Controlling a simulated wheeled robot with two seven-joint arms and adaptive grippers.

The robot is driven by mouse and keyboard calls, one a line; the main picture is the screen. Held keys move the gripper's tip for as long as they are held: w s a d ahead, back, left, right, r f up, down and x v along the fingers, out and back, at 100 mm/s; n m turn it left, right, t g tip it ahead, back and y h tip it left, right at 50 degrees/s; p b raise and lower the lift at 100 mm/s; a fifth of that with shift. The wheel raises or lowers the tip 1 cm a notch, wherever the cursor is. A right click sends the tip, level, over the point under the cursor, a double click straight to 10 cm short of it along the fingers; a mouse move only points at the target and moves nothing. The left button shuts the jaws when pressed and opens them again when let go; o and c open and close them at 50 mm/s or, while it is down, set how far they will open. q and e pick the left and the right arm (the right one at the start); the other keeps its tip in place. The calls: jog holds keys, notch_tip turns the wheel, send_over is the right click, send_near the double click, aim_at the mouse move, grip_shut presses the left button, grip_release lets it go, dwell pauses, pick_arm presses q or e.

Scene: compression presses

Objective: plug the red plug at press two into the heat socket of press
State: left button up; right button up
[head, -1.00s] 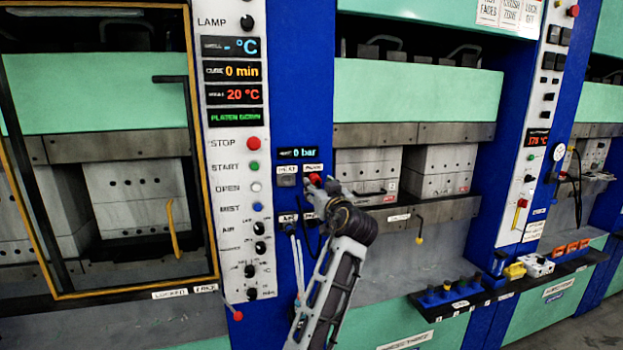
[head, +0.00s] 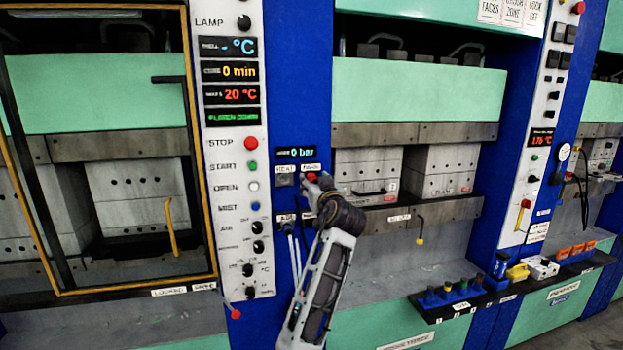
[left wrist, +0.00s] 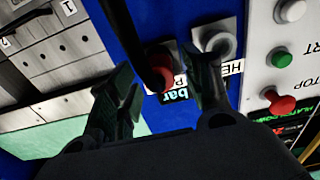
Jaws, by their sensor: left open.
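The red plug (head: 312,177) sits in the right one of two sockets under the "0 bar" display on the blue post. Its black cable hangs from it. In the left wrist view, which is upside down, the red plug (left wrist: 160,83) shows between my fingers. The heat socket (head: 284,180) is just left of the plug and looks empty; it also shows in the left wrist view (left wrist: 216,42), partly behind a finger. My left gripper (head: 320,187) is open at the plug, one finger on each side; contact cannot be told. My right gripper is not in view.
A control panel (head: 237,215) with knobs and buttons stands left of the sockets. Air hoses (head: 294,255) hang below them. Press blocks (head: 368,175) and a ledge with blue holders (head: 449,295) are to the right.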

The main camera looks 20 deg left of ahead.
pick_arm(q)
jog(key=shift+c, duration=1.5)
jog(key=shift+d, duration=0.1)
jog(key=c, duration=0.5)
grip_shut()
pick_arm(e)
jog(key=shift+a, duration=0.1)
pick_arm(q)
jog(key=shift+s+d, duration=0.25)
jog(key=shift+s, duration=0.15)
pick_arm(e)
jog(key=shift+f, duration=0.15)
pick_arm(q)
jog(key=shift+s+d, duration=0.2)
jog(key=shift+s, duration=0.15)
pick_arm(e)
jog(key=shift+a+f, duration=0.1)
pick_arm(q)
jog(key=shift+s+d+b, duration=0.35)
jog(key=shift+s+b, duration=0.05)
jog(key=shift+s, duration=0.05)
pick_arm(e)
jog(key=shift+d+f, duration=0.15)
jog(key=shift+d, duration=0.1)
